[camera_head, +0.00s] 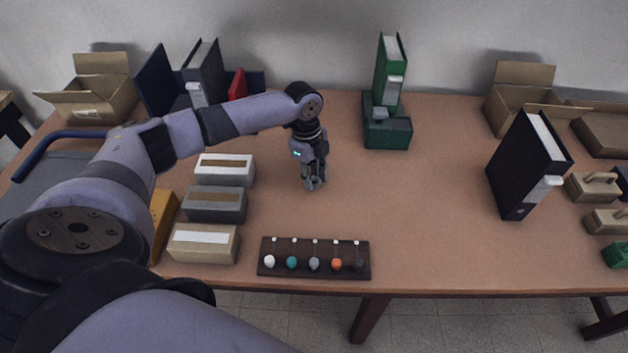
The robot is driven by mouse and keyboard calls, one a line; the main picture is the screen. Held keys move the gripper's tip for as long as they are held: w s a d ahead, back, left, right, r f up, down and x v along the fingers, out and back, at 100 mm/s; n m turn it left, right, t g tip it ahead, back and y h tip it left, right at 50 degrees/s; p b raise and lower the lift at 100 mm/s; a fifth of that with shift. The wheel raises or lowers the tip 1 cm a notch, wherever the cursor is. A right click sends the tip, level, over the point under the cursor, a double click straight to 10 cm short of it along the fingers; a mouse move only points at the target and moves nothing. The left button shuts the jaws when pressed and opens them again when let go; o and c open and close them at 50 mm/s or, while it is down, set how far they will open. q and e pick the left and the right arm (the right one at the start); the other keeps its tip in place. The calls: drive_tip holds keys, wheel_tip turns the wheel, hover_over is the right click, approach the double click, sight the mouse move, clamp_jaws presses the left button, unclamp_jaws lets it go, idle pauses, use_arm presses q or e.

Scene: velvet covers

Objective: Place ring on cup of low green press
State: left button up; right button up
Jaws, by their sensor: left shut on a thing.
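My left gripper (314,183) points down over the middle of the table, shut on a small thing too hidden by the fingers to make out. I see no clear ring elsewhere. My right gripper is not in view.
A dark board (265,271) with several coloured balls lies at the front edge. Boxes (203,243) stand at left, below my arm. A black binder-like upright (520,170) stands at right, near open cartons (525,95) and handled blocks (593,187). The centre right is clear.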

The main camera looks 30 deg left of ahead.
sight(313, 180)
use_arm(q)
drive_tip(key=shift+r, duration=0.15)
wheel_tip(313, 180, up, 20)
drive_tip(key=b, duration=0.1)
idle(0.3)
